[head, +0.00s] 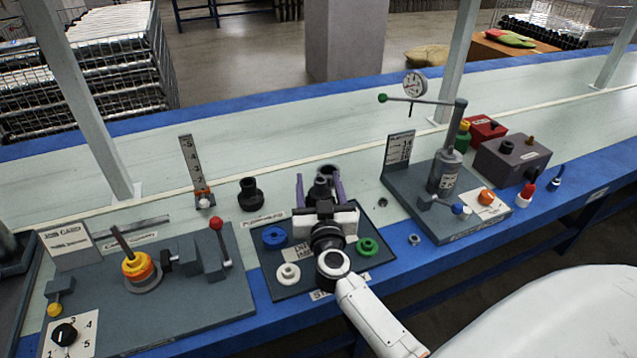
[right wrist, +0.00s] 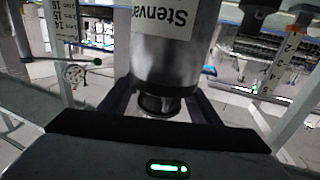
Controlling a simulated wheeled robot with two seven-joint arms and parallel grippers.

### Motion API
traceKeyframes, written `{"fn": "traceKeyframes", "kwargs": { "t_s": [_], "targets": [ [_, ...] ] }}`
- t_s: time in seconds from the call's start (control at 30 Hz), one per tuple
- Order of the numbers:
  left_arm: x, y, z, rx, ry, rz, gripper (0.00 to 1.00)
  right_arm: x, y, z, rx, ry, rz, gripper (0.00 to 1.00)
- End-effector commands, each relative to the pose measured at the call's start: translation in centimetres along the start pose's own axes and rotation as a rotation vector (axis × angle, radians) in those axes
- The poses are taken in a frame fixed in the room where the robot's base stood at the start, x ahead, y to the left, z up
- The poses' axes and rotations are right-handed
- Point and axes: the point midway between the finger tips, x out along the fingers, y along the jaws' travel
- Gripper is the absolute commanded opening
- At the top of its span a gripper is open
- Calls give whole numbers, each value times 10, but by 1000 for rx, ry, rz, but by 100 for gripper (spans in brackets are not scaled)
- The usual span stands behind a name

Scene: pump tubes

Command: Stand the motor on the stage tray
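The motor shows in the right wrist view as a grey metal cylinder (right wrist: 165,62) with a white label and a narrower dark neck. In the head view it is a small dark upright shape (head: 322,190) between the purple fingers of my right gripper (head: 320,188). The fingers stand on both sides of it, and their tips are partly hidden, so contact is unclear. The stage tray (head: 300,268) is a dark flat plate under and in front of the gripper; the gripper and wrist cover its middle. I cannot tell whether the motor touches anything below. My left gripper is not in view.
A blue ring (head: 275,237), a white ring (head: 288,274) and a green ring (head: 367,246) lie on the tray. A black fitting (head: 249,194) stands behind it. A grey fixture with a yellow stack (head: 137,266) is left; a gauge press (head: 447,172) is right.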

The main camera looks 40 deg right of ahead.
Motion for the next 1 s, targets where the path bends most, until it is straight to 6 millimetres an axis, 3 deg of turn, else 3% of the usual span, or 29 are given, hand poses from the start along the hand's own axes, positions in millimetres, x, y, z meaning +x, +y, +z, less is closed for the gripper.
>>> {"fn": "traceKeyframes", "kwargs": {
  "t_s": [0.27, 0.7, 1.0],
  "targets": [
    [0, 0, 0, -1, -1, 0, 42, -2, 0, -1, 0, -1, 0, 57],
    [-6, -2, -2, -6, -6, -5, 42, -66, 0, -1, -1, -2, -1, 57],
    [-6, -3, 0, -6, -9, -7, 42, -75, 0, -1, 0, 1, 0, 57]
  ]
}}
